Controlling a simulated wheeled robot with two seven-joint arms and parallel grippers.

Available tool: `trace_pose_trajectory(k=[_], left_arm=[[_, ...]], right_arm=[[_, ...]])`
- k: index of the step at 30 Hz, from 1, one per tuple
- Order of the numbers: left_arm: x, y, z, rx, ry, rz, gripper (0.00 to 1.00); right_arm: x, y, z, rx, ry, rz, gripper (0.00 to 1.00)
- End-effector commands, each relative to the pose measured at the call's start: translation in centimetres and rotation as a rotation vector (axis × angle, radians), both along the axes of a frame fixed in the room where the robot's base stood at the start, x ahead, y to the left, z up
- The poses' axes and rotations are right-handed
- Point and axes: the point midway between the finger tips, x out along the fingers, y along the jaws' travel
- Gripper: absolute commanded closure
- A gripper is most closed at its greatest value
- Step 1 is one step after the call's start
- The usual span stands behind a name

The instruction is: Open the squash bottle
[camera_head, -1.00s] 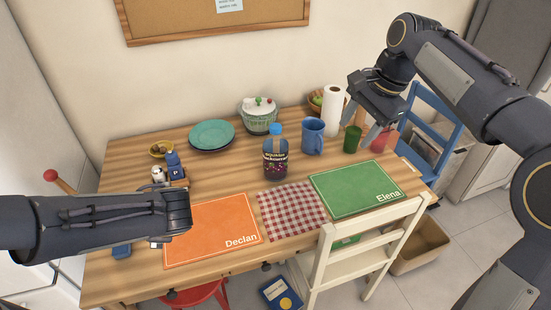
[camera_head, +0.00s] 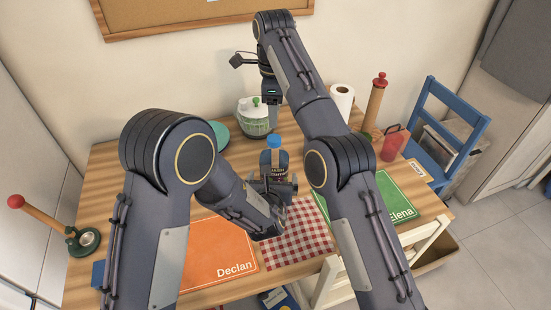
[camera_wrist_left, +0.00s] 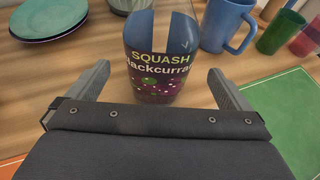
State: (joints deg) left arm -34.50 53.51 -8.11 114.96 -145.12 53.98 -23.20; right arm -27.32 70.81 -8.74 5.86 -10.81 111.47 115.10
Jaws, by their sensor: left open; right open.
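The squash bottle (camera_head: 274,168), dark with a blue cap (camera_head: 274,141), stands upright on the table. In the left wrist view the bottle (camera_wrist_left: 155,82) shows its "SQUASH Blackcurrant" label, and its cap is out of frame. My left gripper (camera_head: 273,183) is low in front of the bottle, jaws open. In the left wrist view its fingers (camera_wrist_left: 158,82) stand to either side of the bottle, with gaps. My right gripper (camera_head: 272,116) points down, open, a little above the cap in the picture; its fingers look narrow from here and its exact distance to the cap is unclear.
A green-and-white lidded pot (camera_head: 253,120) stands behind the bottle. A blue mug (camera_wrist_left: 228,25) and green cup (camera_wrist_left: 281,32) stand to its right. A checkered mat (camera_head: 297,233) and orange mat (camera_head: 215,255) lie in front. Teal plates (camera_wrist_left: 50,18) are at the left.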

Motion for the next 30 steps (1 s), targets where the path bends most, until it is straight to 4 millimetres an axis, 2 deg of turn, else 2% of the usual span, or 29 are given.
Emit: trace_pose_trajectory(k=[15,20,27,28,30], left_arm=[[6.2,-0.4,-2.6,0.0,0.0,0.001,0.0],[7.0,-0.5,-3.0,0.0,0.001,0.001,0.0],[7.0,-0.5,-2.9,-0.001,0.0,0.0,0.0],[7.0,-0.5,-2.9,-0.001,0.0,0.0,0.01],[7.0,-0.5,-2.9,-0.001,0.0,0.0,0.1]], right_arm=[[0.0,0.0,0.0,0.0,0.0,0.0,0.48],[0.0,0.0,0.0,0.0,0.0,0.001,0.48],[0.0,0.0,0.0,0.0,0.0,0.001,0.48],[0.0,0.0,0.0,0.0,0.0,0.001,0.48],[0.0,0.0,0.0,0.0,0.0,0.001,0.48]])
